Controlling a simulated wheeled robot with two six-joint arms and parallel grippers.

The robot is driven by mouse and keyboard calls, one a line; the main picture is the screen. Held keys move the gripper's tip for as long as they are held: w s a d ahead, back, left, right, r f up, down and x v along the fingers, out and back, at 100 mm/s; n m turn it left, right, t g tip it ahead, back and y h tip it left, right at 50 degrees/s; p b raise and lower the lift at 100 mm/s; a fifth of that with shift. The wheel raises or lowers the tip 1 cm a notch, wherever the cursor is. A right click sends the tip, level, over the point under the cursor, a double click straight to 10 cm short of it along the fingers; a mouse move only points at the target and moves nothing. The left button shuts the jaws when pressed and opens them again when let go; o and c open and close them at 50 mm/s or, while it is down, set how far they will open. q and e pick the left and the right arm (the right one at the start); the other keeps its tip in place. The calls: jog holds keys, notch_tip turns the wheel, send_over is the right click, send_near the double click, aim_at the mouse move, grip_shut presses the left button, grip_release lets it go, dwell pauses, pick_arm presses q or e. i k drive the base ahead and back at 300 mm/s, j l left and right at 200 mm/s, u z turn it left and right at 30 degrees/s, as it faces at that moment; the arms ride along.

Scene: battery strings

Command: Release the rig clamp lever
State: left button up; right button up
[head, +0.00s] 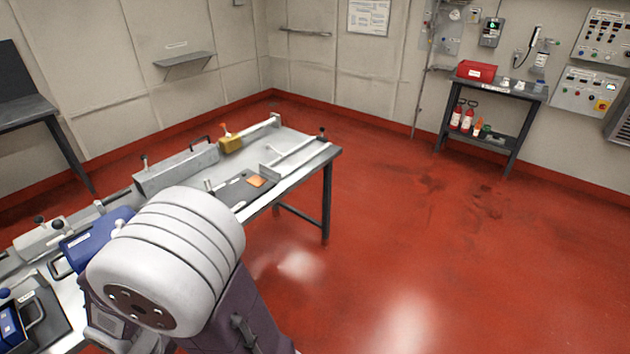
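A long workbench (318,160) runs from the lower left to the middle. Several small levers or posts stand on it: one with a dark knob (322,132) at the far right corner, a post (144,161) by a long grey box, and a dark-knobbed one (40,222) at the left. A yellow block with an orange handle (230,143) sits near the back edge. I cannot tell which one is the rig clamp lever, or its position. Neither gripper shows; a large white and purple arm link of mine covers the bench's front middle.
A blue case (95,238) and a blue unit (10,326) are on the bench's left part. A dark side table (505,89) with a red bin (477,71) stands by the back wall. Control panels (590,92) hang at the right. The red floor right of the bench is clear.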

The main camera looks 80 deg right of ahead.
aim_at(207, 181)
jog(key=k+z, duration=0.1)
jog(key=z, duration=1.7)
jog(key=i+l+u, duration=0.4)
jog(key=i+l, duration=0.5)
